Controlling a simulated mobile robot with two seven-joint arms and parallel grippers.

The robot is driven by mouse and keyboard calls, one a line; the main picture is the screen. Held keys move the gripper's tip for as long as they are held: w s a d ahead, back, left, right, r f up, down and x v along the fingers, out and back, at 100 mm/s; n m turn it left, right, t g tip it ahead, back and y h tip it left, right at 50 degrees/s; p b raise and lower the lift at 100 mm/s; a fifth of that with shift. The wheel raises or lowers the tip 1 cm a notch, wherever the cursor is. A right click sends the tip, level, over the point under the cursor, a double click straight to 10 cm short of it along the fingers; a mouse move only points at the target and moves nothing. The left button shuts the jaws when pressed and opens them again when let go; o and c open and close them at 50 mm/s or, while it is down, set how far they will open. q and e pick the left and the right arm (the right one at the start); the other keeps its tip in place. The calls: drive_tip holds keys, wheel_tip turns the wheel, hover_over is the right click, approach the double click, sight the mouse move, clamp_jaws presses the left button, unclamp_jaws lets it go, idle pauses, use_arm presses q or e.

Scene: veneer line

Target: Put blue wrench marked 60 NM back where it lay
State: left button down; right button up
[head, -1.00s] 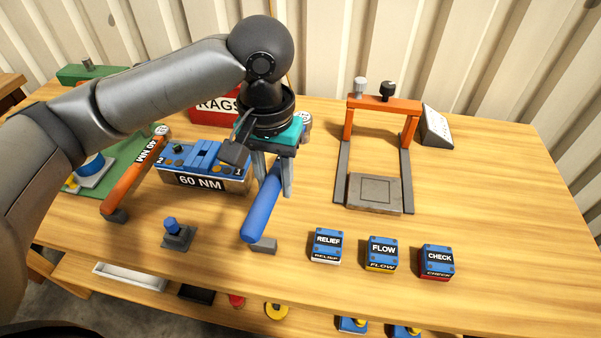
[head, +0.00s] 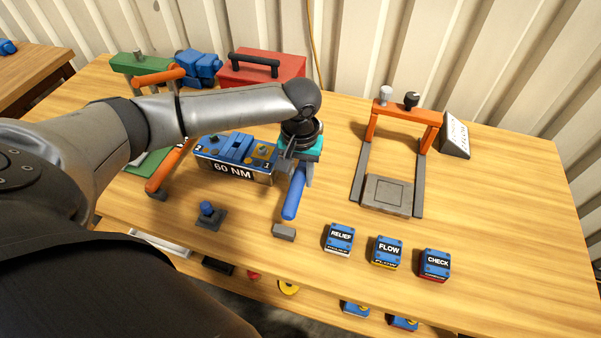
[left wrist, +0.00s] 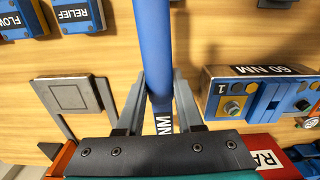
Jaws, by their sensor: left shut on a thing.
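The blue wrench (head: 292,200) is held in my left gripper (head: 297,180), with its handle end pointing toward the front of the bench. A grey block (head: 284,231) stands on the bench just in front of the handle end; I cannot tell whether they touch. In the left wrist view the two fingers (left wrist: 160,98) are closed on the blue shaft (left wrist: 153,40), and part of its "NM" marking shows between them. The wrench's far end is hidden behind my gripper in the head view. My right gripper is not in view.
Left of the wrench stands the blue-topped 60 NM unit (head: 233,170), with an orange wrench (head: 168,168) beyond it. An orange-framed fixture (head: 388,195) stands right. RELIEF (head: 339,238), FLOW (head: 387,251) and CHECK (head: 434,264) blocks line the front. A red toolbox (head: 262,70) is behind.

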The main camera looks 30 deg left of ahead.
use_arm(q)
drive_tip(key=shift+r+p, duration=0.2)
drive_tip(key=shift+p, duration=0.25)
drive_tip(key=shift+f+b, duration=0.45)
drive_tip(key=shift+f, duration=2.55)
drive_tip(key=shift+a, duration=0.15)
drive_tip(key=shift+s+a+m+p, duration=0.1)
drive_tip(key=shift+a+m+p, duration=0.2)
drive_tip(key=shift+m+p, duration=0.15)
drive_tip(key=shift+f, duration=0.6)
drive_tip(key=shift+c, duration=2.4)
unclamp_jaws()
